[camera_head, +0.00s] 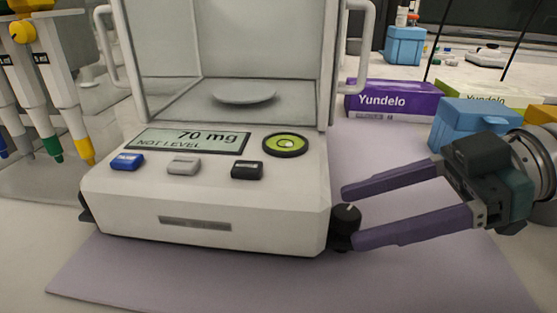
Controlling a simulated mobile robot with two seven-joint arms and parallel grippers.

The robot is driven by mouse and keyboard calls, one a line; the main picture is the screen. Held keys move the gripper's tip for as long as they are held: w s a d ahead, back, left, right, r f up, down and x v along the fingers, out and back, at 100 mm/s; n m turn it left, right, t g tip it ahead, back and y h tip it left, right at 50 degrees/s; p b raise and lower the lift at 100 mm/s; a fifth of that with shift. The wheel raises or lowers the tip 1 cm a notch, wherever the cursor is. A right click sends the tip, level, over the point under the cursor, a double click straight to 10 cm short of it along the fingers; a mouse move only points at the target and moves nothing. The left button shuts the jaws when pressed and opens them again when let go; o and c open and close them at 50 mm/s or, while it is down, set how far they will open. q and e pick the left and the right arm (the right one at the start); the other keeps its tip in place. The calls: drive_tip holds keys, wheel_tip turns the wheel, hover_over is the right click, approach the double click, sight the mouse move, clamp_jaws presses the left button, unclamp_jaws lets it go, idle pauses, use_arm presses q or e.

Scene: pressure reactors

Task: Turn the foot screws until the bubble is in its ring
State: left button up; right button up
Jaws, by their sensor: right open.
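A white analytical balance (200,195) stands on a purple mat, with a glass chamber and a round pan (245,93) behind its front panel. Its display (190,141) reads "70 mg" and "NOT LEVEL". The round green bubble level (285,145) shows a pale bubble near the middle of its ring; its exact centring is too small to tell. A black foot screw (345,220) with a white mark sits at the front right corner. My right gripper (348,217) is open, its two purple fingers on either side of this screw. Contact cannot be told. My left gripper is not in view.
Pipettes (50,100) hang on a stand at the left. A purple Yundelo box (392,101) and a blue container (470,122) stand at the right behind my gripper. The purple mat (420,275) is clear at the front right.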

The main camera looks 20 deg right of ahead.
drive_tip(key=shift+c, duration=0.3)
clamp_jaws()
idle(0.3)
